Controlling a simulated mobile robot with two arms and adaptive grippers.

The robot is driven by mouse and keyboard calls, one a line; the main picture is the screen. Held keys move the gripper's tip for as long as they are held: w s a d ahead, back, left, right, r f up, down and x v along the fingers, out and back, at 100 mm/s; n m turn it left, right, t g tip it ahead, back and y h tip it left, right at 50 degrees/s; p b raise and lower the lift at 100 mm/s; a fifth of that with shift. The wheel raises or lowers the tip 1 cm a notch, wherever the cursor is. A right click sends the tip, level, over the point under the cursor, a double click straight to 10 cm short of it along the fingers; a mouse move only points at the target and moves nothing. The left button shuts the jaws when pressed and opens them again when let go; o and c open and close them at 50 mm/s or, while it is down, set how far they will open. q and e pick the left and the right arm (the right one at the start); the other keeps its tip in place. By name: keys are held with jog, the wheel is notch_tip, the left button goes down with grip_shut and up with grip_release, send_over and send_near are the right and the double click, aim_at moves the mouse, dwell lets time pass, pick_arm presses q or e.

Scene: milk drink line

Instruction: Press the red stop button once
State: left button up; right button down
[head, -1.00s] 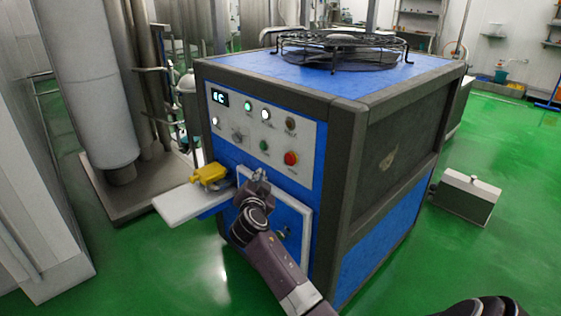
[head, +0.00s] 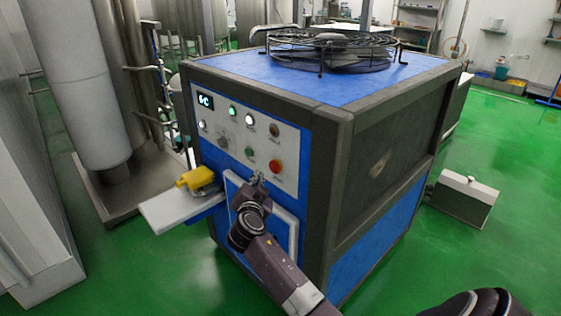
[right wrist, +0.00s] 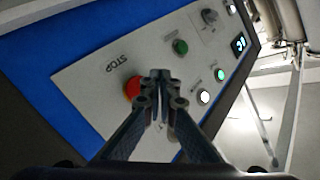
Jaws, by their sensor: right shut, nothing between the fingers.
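The red stop button (head: 275,166) sits at the lower right of the light grey control panel (head: 289,181) on the blue machine. It also shows in the right wrist view (right wrist: 131,88), beside the printed word STOP and partly hidden by the fingers. My right gripper (head: 258,178) is shut and empty, a little left of and below the button in the head view. In the right wrist view its fingertips (right wrist: 160,76) overlap the button's edge in the picture. I cannot tell whether they touch it. My left gripper is not in view.
A green button (head: 249,153), lit white and green lamps and a dark knob share the panel. A white shelf (head: 165,212) with a yellow object (head: 195,178) juts out left of the panel. A fan guard (head: 330,50) tops the machine. Green floor lies around it.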

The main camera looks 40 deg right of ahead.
aim_at(275, 167)
pick_arm(q)
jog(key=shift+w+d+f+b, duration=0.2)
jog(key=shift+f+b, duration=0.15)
jog(key=shift+b, duration=0.15)
pick_arm(e)
jog(key=d, duration=0.3)
jog(key=shift+w, duration=0.15)
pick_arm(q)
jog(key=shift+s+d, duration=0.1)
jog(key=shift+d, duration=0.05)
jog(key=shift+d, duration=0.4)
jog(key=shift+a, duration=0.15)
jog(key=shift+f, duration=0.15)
pick_arm(e)
jog(key=shift+d, duration=0.1)
pick_arm(q)
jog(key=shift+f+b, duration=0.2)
jog(key=shift+b, duration=0.1)
pick_arm(e)
jog(key=shift+d, duration=0.3)
